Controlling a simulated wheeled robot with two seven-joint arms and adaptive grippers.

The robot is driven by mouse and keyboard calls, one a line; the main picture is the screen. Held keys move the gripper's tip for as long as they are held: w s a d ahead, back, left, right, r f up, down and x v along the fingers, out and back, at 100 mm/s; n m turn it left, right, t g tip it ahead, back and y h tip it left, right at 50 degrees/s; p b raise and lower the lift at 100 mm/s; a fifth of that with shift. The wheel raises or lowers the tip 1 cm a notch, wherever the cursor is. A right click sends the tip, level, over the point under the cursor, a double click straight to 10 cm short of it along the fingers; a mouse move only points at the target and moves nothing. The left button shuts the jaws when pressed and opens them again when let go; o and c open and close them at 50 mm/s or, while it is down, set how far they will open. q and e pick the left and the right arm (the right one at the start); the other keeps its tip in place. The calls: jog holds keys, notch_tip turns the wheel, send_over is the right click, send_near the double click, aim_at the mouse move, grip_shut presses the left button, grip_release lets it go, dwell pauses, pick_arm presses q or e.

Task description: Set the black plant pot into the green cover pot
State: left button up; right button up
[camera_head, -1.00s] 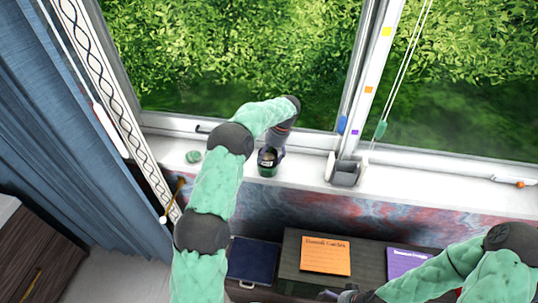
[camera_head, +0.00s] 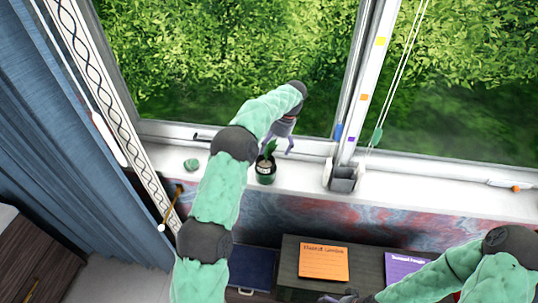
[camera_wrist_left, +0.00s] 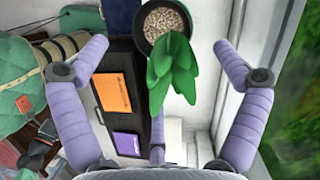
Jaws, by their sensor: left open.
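The green cover pot (camera_head: 265,179) stands upright on the white window sill. The black plant pot (camera_wrist_left: 143,36) holds pale pebbles (camera_wrist_left: 166,24) and a green leafy plant (camera_wrist_left: 172,72). In the head view it appears to sit inside the cover pot; how deep is hard to tell. My left gripper (camera_head: 280,146) is open above and behind the pot. In the left wrist view its purple fingers (camera_wrist_left: 160,44) are spread wide on both sides of the leaves, apart from the pot. My right gripper (camera_head: 345,298) is at the bottom edge, partly cut off.
A grey holder (camera_head: 343,178) stands on the sill to the right, and a small green lump (camera_head: 191,163) lies to the left. The window glass is close behind. Below are a dark cabinet top with an orange booklet (camera_head: 324,262) and a purple one (camera_head: 402,264).

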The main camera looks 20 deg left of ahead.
pick_arm(q)
jog(key=v, duration=0.3)
jog(key=shift+r, duration=0.25)
dwell(0.4)
